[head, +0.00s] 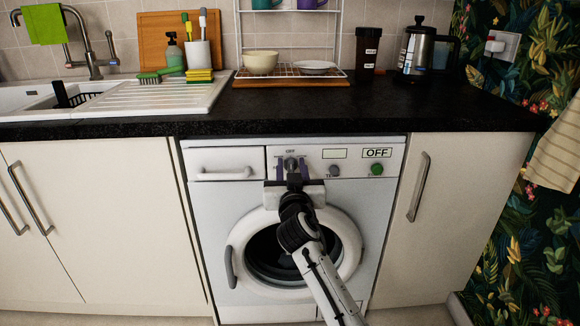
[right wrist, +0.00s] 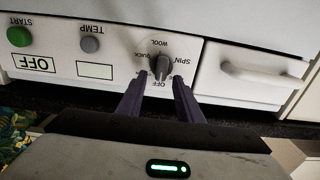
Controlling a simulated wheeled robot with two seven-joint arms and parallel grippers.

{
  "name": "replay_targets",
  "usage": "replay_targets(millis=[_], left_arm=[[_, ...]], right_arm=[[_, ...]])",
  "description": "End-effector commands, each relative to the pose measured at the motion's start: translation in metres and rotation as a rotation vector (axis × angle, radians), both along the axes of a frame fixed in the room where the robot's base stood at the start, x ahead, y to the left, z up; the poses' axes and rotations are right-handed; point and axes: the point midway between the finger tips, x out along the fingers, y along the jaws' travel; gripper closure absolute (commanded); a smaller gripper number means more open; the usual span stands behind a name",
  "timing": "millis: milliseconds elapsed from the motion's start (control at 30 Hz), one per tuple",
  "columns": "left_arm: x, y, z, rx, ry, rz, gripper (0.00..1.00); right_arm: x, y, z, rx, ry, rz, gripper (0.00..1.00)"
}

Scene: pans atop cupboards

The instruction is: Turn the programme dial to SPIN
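The programme dial (right wrist: 161,65) is a small grey knob on the washing machine's front panel. In the right wrist view, which is upside down, the labels OFF, QUICK, WOOL and SPIN surround it. It also shows in the head view (head: 291,164). I cannot tell for sure which end of its ridge is the pointer. A label at the panel's right reads OFF (head: 377,153). My right gripper (right wrist: 159,80) is open, with one purple finger on each side of the dial. Gaps seem to show between fingers and knob. My left gripper is not in view.
The TEMP knob (head: 334,171) and green START button (head: 376,169) sit right of the dial. A detergent drawer (head: 225,174) is at its left. The black worktop (head: 400,115) overhangs above. The round door (head: 340,255) lies below, behind my right arm.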

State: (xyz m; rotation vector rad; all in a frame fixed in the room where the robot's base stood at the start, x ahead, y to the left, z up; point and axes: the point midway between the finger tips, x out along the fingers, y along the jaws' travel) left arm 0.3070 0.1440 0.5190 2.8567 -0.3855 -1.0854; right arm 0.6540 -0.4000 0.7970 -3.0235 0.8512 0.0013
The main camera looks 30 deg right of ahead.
Motion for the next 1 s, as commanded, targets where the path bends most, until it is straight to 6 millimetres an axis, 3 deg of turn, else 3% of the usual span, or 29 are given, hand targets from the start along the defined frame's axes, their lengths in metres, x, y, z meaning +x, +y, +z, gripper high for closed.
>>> replay_targets(millis=[33,200,667,1000], left_arm=[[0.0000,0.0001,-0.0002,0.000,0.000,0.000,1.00],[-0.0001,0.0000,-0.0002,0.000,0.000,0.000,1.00],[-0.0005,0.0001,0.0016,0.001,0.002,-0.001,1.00],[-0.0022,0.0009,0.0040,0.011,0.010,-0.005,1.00]], right_arm=[[0.0000,0.0001,0.0002,0.000,0.000,0.000,0.71],[0.0000,0.0004,0.0002,0.000,0.000,0.000,0.99],[0.0008,0.0017,0.0007,-0.067,0.041,0.000,1.00],[0.0035,0.0059,0.0007,-0.297,0.181,0.000,1.00]])
